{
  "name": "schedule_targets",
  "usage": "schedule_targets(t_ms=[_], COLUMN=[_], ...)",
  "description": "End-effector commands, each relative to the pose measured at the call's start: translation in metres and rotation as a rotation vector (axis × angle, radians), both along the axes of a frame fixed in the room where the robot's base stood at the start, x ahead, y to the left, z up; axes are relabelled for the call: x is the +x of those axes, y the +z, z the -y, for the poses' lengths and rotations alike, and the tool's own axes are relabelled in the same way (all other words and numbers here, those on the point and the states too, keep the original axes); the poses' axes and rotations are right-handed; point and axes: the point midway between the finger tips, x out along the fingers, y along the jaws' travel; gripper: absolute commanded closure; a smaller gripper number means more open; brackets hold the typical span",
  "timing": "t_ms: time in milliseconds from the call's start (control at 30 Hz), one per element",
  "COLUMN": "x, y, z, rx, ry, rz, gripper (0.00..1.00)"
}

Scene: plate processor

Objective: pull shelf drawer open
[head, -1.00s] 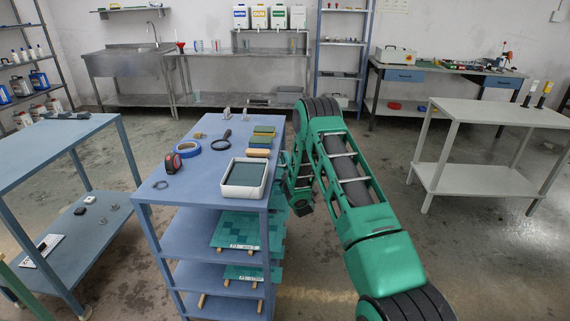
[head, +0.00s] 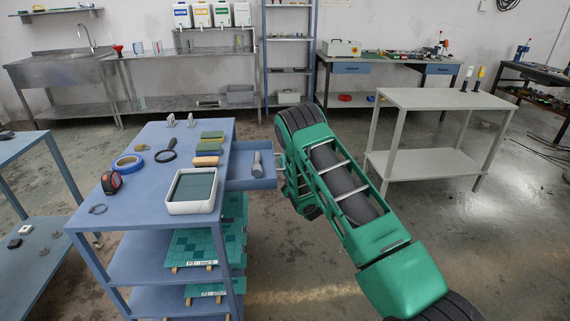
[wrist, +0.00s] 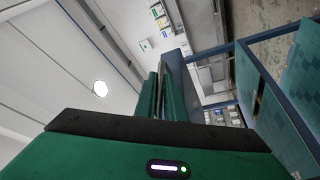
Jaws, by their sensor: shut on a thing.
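The blue shelf drawer (head: 237,183) stands out from the right side of the blue shelf unit (head: 138,206), just below its top, and its inside shows. A grey tool (head: 257,166) stands or lies in it; I cannot tell which. My gripper (head: 281,161) is at the drawer's outer right face, shut on the drawer handle, which is mostly hidden. In the wrist view the green fingers (wrist: 160,88) are close together, with a blue panel beside them.
On the shelf top are a white tray (head: 192,207), blue tape (head: 127,163), a magnifier (head: 167,151), and a tape measure (head: 110,182). Teal plates (head: 203,246) lie on the shelves below. A grey table (head: 425,99) stands at right, with open floor before it.

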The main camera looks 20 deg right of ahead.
Motion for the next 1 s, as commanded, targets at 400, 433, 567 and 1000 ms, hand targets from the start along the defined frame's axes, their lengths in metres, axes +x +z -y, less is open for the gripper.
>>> schedule_targets(t_ms=[400,433,567,1000], x=[0.000,0.000,0.001,-0.011], y=[-0.001,-0.001,-0.001,-0.003], z=[-0.014,-0.014,-0.015,-0.012], rx=[0.001,0.001,0.001,0.000], ry=[0.021,0.021,0.021,0.019], rz=[-0.002,-0.002,-0.002,-0.002], gripper=[1.00,1.00,0.83,0.83])
